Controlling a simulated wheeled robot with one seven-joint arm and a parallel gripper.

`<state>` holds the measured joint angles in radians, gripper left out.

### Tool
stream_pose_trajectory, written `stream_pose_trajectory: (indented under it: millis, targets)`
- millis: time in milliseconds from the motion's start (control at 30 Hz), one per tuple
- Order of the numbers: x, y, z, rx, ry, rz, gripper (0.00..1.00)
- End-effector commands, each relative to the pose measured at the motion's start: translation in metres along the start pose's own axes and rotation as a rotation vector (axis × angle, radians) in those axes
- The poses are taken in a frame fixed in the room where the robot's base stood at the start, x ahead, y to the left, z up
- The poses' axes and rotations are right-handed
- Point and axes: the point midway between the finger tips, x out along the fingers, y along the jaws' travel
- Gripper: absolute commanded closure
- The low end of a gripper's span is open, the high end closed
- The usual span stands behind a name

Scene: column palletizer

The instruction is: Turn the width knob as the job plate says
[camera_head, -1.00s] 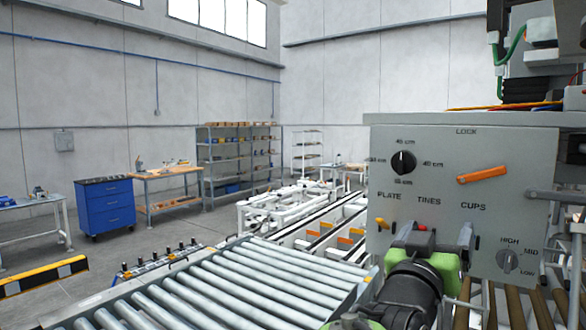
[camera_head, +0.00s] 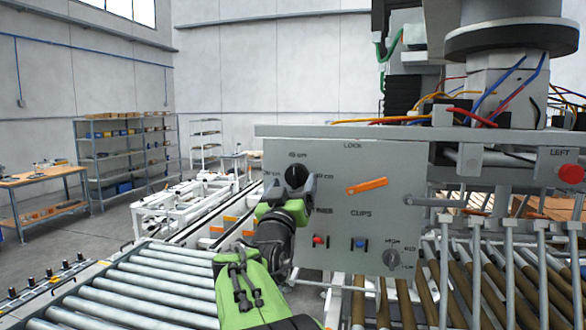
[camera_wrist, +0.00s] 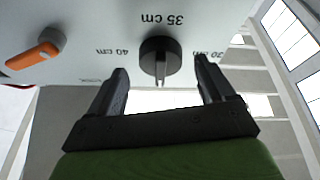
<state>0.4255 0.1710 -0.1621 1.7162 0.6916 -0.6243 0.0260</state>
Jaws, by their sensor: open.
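The width knob (camera_head: 296,176) is a round black knob on the upper left of the grey panel (camera_head: 335,232). In the wrist view the knob (camera_wrist: 160,58) shows upside down, with "35 cm" above it, "40 cm" at its left and "30 cm" at its right. Its raised grip runs up and down there; which end is the pointer I cannot tell. My gripper (camera_head: 284,206) is in front of the panel and covers the lower part of the dial. In the wrist view its open fingers (camera_wrist: 160,68) stand either side of the knob, apart from it. I cannot identify the job plate.
An orange lever (camera_head: 366,187) is beside the knob. Below are a red button (camera_head: 319,240), a blue button (camera_head: 359,243) and a HIGH/MID/LOW knob (camera_head: 391,258). A roller conveyor (camera_head: 150,285) runs at the left; rods and brown rollers (camera_head: 475,285) are at the right.

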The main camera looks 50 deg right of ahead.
Motion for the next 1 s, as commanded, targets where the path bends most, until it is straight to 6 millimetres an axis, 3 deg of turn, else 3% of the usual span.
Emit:
stream_pose_trajectory:
  millis: [133, 400, 767, 1000]
  targets:
    - [0.016, 0.0003, -0.0014, 0.0, -0.001, 0.0, 0.18]
    - [0.0167, -0.0006, 0.001, 0.0, -0.001, -0.001, 0.19]
    - [0.0163, -0.0006, 0.001, 0.0, -0.001, -0.001, 0.73]
    - [0.0158, -0.0014, 0.0021, 0.021, -0.002, 0.006, 0.73]
